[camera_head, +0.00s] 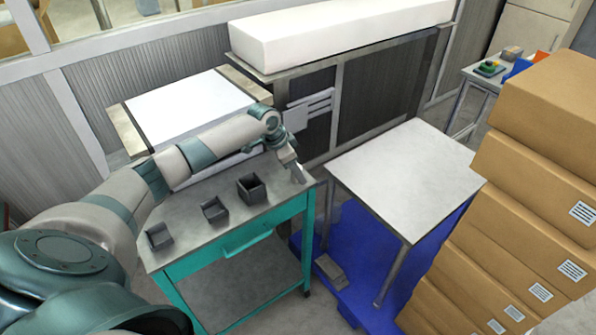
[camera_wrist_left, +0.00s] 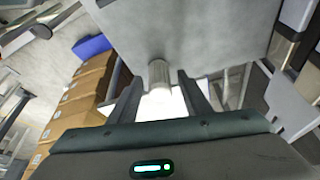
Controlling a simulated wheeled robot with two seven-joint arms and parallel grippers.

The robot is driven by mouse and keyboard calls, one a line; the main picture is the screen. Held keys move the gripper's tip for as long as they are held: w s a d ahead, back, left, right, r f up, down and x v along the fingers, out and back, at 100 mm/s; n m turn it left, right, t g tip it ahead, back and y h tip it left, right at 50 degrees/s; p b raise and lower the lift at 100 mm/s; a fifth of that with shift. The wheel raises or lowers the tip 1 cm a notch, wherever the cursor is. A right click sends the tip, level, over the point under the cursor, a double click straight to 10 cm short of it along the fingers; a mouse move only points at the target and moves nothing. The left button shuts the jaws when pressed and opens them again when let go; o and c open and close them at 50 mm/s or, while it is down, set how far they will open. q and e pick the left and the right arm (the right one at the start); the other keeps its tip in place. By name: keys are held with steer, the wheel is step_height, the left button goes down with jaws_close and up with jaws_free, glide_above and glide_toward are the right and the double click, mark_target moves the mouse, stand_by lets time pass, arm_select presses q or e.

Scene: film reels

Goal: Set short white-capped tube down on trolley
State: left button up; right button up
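The short white-capped tube shows in the left wrist view with its grey body (camera_wrist_left: 158,74) beyond my fingertips and a white area, which looks like its cap, between the fingers. I cannot tell whether the tube's lower end touches the top. The trolley is teal with a grey top. My right gripper is out of view.
Several small dark open boxes stand on the trolley, one (camera_head: 252,190) nearest the gripper. A white-topped table (camera_head: 405,175) is to the right, with stacked cartons (camera_head: 530,190) beyond. A bench with a white surface (camera_head: 190,105) is behind. The trolley's right edge is close to the gripper.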

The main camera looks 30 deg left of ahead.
arm_select(q)
steer(key=shift+d+r, duration=0.1)
steer(key=shift+s+a+r, duration=0.15)
steer(key=shift+a+r, duration=0.2)
steer(key=shift+r, duration=0.1)
steer(key=b+v, duration=0.3)
steer(key=v, duration=0.8)
steer(key=shift+d, duration=0.2)
steer(key=shift+r, duration=0.15)
steer(key=shift+a, duration=0.15)
